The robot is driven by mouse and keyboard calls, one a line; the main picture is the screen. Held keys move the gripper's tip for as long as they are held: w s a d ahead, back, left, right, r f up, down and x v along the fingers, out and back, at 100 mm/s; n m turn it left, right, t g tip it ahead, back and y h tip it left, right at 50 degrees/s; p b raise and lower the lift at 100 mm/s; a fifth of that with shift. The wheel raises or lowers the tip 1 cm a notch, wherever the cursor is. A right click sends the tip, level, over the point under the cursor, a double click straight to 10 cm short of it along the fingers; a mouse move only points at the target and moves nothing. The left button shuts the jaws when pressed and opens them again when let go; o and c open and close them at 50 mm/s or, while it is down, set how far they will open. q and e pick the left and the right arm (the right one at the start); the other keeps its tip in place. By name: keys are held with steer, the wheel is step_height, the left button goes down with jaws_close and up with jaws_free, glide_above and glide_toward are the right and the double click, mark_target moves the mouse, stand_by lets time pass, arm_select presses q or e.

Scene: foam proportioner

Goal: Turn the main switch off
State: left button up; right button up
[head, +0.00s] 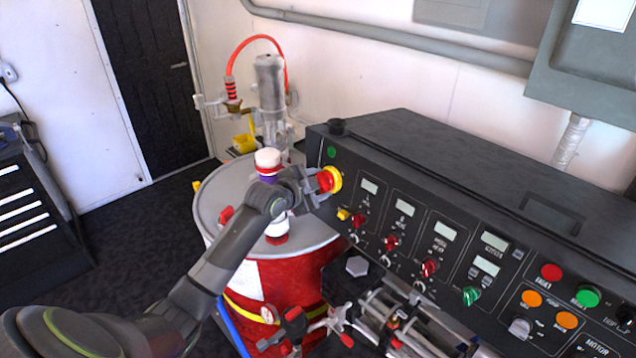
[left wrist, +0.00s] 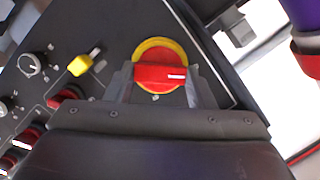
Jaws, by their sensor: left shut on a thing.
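The main switch (head: 335,179) is a red rotary handle on a round yellow plate, at the left end of the black control panel (head: 410,245). My left gripper (head: 316,184) reaches it from the left and is shut on the red handle. In the left wrist view the main switch (left wrist: 157,52) shows its yellow plate, and the red handle lies crosswise between the two fingers of my left gripper (left wrist: 163,78). A white mark on the handle points to the right of that view. My right gripper is not in view.
A red drum (head: 285,280) with a grey lid stands behind and below my left arm, with a pump (head: 269,85) and red hose. A yellow knob (left wrist: 82,65) and several red knobs sit close to the switch. A black tool cabinet (head: 35,220) stands at the left.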

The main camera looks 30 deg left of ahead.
arm_select(q)
steer(key=shift+f, duration=0.1)
steer(key=o, duration=1)
steer(key=shift+b+v, duration=2.1)
steer(key=shift+v, duration=6.6)
